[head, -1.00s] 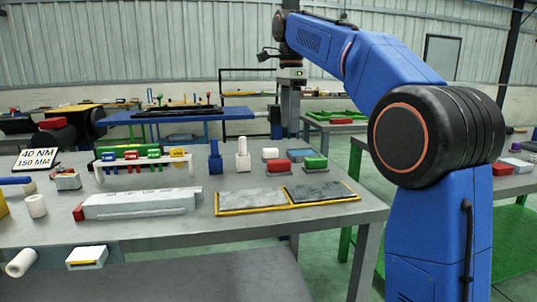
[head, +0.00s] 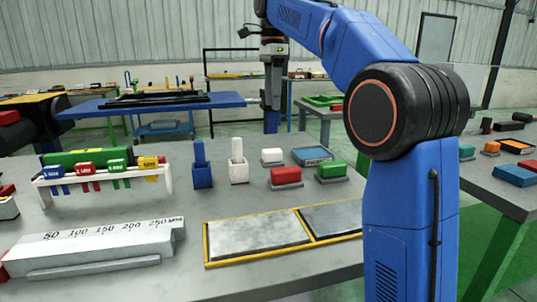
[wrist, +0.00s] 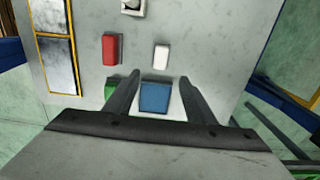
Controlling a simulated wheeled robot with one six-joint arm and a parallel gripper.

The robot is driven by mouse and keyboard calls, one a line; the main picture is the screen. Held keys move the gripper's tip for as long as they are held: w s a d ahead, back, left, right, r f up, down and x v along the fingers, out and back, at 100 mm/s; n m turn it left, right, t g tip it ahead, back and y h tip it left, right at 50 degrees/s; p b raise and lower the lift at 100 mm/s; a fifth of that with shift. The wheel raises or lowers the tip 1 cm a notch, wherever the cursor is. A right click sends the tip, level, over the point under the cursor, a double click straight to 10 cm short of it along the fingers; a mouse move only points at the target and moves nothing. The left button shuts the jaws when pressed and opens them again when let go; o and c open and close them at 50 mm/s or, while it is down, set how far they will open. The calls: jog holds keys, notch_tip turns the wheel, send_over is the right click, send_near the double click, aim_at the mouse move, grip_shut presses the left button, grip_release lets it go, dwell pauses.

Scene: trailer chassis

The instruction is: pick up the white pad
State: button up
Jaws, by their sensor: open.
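The white pad (head: 272,155) lies on the grey workbench behind the red pad (head: 286,175) in the head view. In the wrist view the white pad (wrist: 161,57) lies just beyond my fingertips, apart from them. My gripper (wrist: 158,78) is open and empty, pointing down at the bench, its fingers on either side of the blue pad (wrist: 155,98) as seen from above. In the head view my arm's end hangs beyond the pads, and its fingers are not clear there.
The green pad (head: 332,168) and the red pad are close by. A yellow-framed tray (head: 207,245) lies in front. A white holder block (head: 238,165), a blue one (head: 201,168) and a tag rack (head: 100,178) stand left. The bench edge is near the gripper.

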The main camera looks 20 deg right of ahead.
aim_at(272, 150)
notch_tip(272, 150, down, 17)
jog(key=shift+w+f, duration=0.15)
jog(key=shift+f, duration=0.05)
dwell(0.7)
jog(key=c, duration=1.2)
jog(key=shift+r, duration=0.15)
notch_tip(272, 150, up, 10)
jog(key=shift+f, duration=0.1)
